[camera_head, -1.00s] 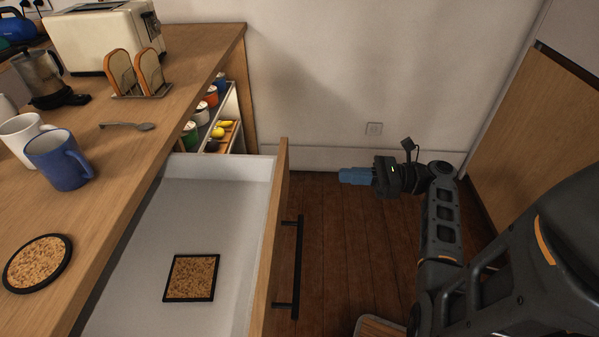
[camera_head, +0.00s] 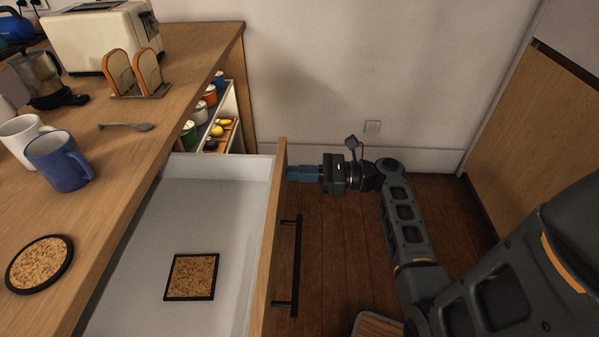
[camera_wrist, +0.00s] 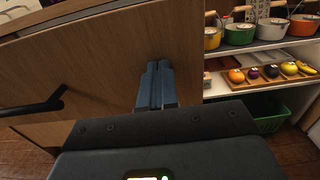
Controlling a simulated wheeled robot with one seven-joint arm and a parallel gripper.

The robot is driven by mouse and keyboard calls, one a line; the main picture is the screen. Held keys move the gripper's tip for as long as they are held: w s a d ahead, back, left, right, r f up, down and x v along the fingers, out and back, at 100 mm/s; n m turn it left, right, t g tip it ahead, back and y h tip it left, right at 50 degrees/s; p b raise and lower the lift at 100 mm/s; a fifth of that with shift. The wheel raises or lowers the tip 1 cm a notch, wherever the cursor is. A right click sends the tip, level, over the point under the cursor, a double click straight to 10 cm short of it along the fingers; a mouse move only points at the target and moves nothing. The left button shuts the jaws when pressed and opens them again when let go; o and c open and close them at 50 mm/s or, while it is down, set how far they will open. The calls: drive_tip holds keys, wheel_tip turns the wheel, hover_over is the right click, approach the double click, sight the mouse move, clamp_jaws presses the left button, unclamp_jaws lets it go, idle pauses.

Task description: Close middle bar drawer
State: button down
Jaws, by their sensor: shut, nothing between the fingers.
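The open drawer (camera_head: 215,215) sticks out from under the wooden counter. A square cork coaster (camera_head: 192,277) lies inside it. Its wooden front has a black bar handle (camera_head: 288,265), which also shows at the left of the wrist view (camera_wrist: 35,107). My gripper (camera_head: 290,173) has blue fingers that are shut and empty. They point left at the outer face of the drawer front, near its far end, beyond the handle. In the wrist view the fingertips (camera_wrist: 156,68) are at or very close to the wood; I cannot tell whether they touch.
The counter (camera_head: 110,150) bears a toaster, mugs, a spoon and a round coaster. Beyond the drawer an open shelf (camera_wrist: 275,55) holds pots and fruit, with a green basket below. A white wall stands behind my gripper.

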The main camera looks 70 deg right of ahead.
sight(220, 182)
drive_tip(key=p+x, duration=0.1)
drive_tip(key=x, duration=2.5)
drive_tip(key=shift+w+a+f, duration=0.15)
drive_tip(key=shift+w, duration=0.15)
drive_tip(key=shift+w+a, duration=0.15)
drive_tip(key=shift+w, duration=0.35)
drive_tip(key=shift+w+a, duration=0.1)
drive_tip(key=shift+w, duration=0.1)
drive_tip(key=shift+w+a+r, duration=0.1)
drive_tip(key=shift+r, duration=0.15)
drive_tip(key=v, duration=0.8)
drive_tip(key=shift+s+f, duration=0.15)
drive_tip(key=shift+s, duration=0.15)
